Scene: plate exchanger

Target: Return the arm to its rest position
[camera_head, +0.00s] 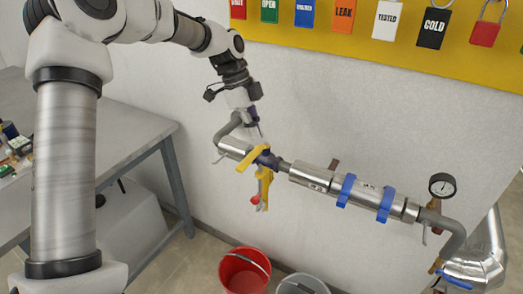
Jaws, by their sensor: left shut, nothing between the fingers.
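My left arm comes in from the left and reaches over to the pipe assembly. My left gripper (257,130) points down just above the left part of the silver pipe (318,178), close to the yellow valve handle (248,161). Its fingers are shut with nothing between them. They are small and partly lost against the dark fittings, so I cannot tell if they touch the pipe. My right gripper is not in view.
A grey workbench (125,130) stands at left. A yellow board (375,38) with coloured tags and padlocks hangs above. Blue clamps (387,204) and a pressure gauge (442,186) sit along the pipe. Red (240,276) and grey (303,285) buckets stand below.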

